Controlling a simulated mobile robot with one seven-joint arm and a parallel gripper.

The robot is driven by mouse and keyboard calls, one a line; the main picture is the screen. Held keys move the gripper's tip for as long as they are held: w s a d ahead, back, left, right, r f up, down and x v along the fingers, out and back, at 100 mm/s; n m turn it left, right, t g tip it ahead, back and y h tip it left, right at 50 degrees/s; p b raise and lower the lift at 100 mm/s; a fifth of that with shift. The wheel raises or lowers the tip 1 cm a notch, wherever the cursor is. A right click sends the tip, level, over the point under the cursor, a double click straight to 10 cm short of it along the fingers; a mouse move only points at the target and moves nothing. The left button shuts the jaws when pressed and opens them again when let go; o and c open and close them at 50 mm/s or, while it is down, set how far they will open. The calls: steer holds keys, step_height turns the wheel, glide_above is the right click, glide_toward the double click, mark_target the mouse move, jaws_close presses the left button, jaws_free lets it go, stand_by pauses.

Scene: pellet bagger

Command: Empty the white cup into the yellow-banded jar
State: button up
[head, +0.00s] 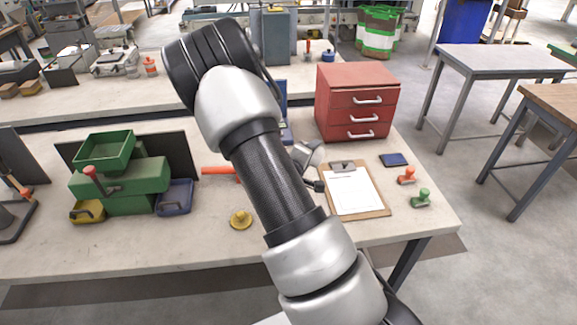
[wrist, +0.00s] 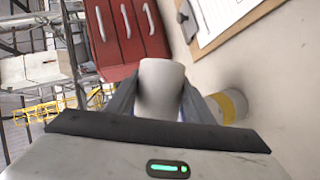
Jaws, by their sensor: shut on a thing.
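The white cup (wrist: 160,90) is held between the fingers of my gripper (wrist: 158,100) in the wrist view. The red drawers behind it appear turned sideways in this view, and the cup's long axis runs across their upright direction, so the cup looks tipped well over. Its inside and contents are hidden. The yellow-banded jar (wrist: 228,106) stands on the table to the right of the cup in the wrist view, partly covered by a finger. I cannot tell whether the cup's mouth lies over the jar. In the head view my arm hides the cup and jar.
A red drawer cabinet (head: 352,103) stands behind, and a clipboard (head: 354,192) lies right of my arm. Orange (head: 407,175) and green (head: 421,198) stamps stand near the right edge. Green bins (head: 120,180) are at left. The front left tabletop is mostly clear.

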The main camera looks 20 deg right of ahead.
steer(key=shift+w+a+r+n+h+p, duration=0.35)
steer(key=shift+a+n+h+p, duration=0.15)
steer(key=shift+n+h+p, duration=0.2)
stand_by(0.6)
steer(key=shift+w+a+r+n+h+p, duration=0.1)
steer(key=shift+a+r+n+h+p, duration=0.1)
steer(key=shift+r+n+h+p, duration=0.3)
steer(key=shift+w+a+r+n+h+p, duration=0.1)
steer(key=shift+a+n+h+p, duration=0.1)
steer(key=shift+n+p, duration=0.35)
stand_by(1.1)
steer(key=shift+w+a+f+n+h+b, duration=0.1)
steer(key=shift+a+f+n+h+b, duration=0.1)
steer(key=shift+f+n+h+b, duration=0.5)
stand_by(0.6)
steer(key=shift+w+a+r+n+h+b, duration=0.15)
steer(key=shift+a+r+n+b, duration=0.1)
steer(key=shift+n, duration=0.45)
steer(key=shift+w+a+r+n+h+b, duration=0.15)
steer(key=shift+a+r+n+b, duration=0.1)
steer(key=shift+n, duration=0.4)
stand_by(1.5)
